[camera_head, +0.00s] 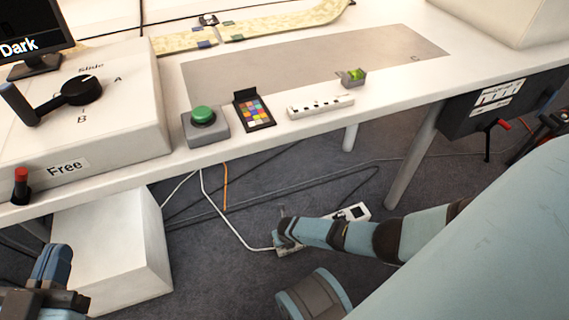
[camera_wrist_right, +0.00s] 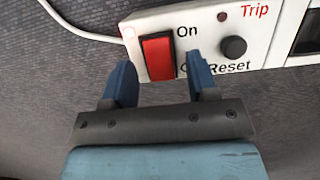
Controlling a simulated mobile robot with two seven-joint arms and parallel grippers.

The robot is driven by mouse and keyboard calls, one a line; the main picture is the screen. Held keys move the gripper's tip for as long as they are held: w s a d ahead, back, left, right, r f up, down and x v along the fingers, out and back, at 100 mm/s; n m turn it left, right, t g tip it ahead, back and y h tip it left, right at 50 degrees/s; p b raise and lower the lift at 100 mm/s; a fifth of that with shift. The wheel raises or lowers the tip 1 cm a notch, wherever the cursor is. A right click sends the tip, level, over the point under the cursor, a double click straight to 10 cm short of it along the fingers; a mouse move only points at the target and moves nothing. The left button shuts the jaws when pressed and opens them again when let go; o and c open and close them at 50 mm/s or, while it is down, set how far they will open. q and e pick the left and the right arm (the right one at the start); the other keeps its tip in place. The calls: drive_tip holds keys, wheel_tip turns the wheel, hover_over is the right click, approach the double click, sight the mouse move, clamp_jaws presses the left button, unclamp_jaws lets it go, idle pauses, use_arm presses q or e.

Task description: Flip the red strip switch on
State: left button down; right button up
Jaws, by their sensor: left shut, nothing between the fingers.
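The red strip switch (camera_wrist_right: 158,57) is a red rocker in a white power strip (camera_wrist_right: 205,37), seen in the right wrist view. "On" is printed beside its upper end; the label by its lower end is partly hidden by a finger. My right gripper (camera_wrist_right: 160,78) is open, one blue finger on each side of the switch's lower half, with nothing held. I cannot tell whether it touches the strip. In the head view my right gripper (camera_head: 283,238) is low over the strip on the floor and hides the switch. My left gripper (camera_head: 55,265) is shut and empty at the lower left.
A black reset button (camera_wrist_right: 233,48) and a trip light sit right of the switch. In the head view, the white table (camera_head: 300,129) overhangs the floor, with a table leg (camera_head: 412,155) to the right. A white box (camera_head: 110,245) and loose cables (camera_head: 225,190) are on the carpet.

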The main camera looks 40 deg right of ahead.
use_arm(q)
drive_tip(key=shift+r, duration=0.1)
use_arm(e)
drive_tip(key=shift+r, duration=0.1)
drive_tip(key=shift+r+p, duration=0.3)
drive_tip(key=shift+p, duration=0.05)
use_arm(q)
drive_tip(key=s+r+n+p, duration=0.1)
drive_tip(key=p, duration=0.2)
drive_tip(key=s+d+r+n+p, duration=0.1)
drive_tip(key=n+p, duration=0.1)
drive_tip(key=s+r+n+y+p, duration=0.1)
drive_tip(key=p, duration=0.2)
drive_tip(key=shift+d+r+n+p, duration=0.3)
drive_tip(key=shift+r+n+p, duration=0.05)
drive_tip(key=shift+n, duration=0.05)
use_arm(e)
drive_tip(key=v, duration=1.3)
